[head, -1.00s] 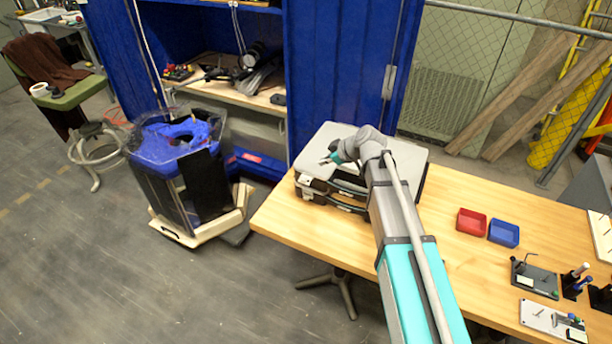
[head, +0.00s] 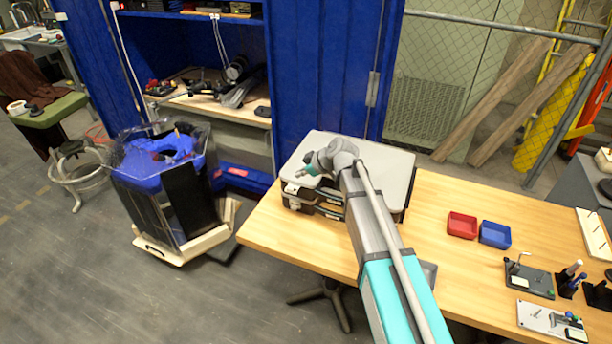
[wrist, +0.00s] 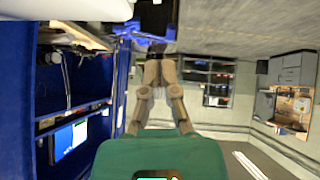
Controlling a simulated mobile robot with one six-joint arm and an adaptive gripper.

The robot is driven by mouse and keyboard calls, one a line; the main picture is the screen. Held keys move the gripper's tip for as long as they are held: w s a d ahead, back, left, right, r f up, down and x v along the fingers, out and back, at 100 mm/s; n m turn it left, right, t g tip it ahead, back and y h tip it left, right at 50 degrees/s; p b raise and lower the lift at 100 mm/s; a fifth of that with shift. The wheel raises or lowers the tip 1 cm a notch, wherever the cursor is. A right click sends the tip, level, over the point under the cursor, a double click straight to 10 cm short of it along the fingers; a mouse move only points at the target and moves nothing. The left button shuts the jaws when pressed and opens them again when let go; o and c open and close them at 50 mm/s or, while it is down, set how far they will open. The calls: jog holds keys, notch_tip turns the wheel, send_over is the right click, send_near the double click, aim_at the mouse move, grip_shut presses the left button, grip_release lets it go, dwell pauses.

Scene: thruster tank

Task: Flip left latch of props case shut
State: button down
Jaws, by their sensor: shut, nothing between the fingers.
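The props case (head: 385,165) lies flat on the wooden bench, its pale grey lid down over a dark body. Its dark handle (head: 330,197) is on the front side. A small pale piece (head: 291,188) near the front left corner looks like the left latch; it is too small to tell whether it is flipped up or down. My gripper (head: 302,173) is just above the lid's front left edge, close to that piece; contact cannot be told. In the wrist view my gripper (wrist: 157,50) is shut and empty. My forearm hides the case's front right part.
A red bin (head: 462,225) and a blue bin (head: 495,234) sit on the bench to the right, with tool holders beyond. A blue cabinet (head: 325,70) stands behind the case. A tank with a blue top (head: 160,165) stands on the floor at left.

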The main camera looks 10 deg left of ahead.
aim_at(292, 188)
jog(key=w+a+f+b, duration=0.1)
jog(key=a+f+b, duration=0.2)
jog(key=f+b, duration=0.3)
jog(key=shift+w+f+b, duration=0.25)
jog(key=shift+f+b, duration=0.15)
jog(key=shift+f, duration=0.3)
jog(key=shift+a, duration=0.1)
jog(key=shift+s+a+f, duration=0.1)
jog(key=shift+s+a, duration=0.1)
jog(key=shift+a, duration=0.05)
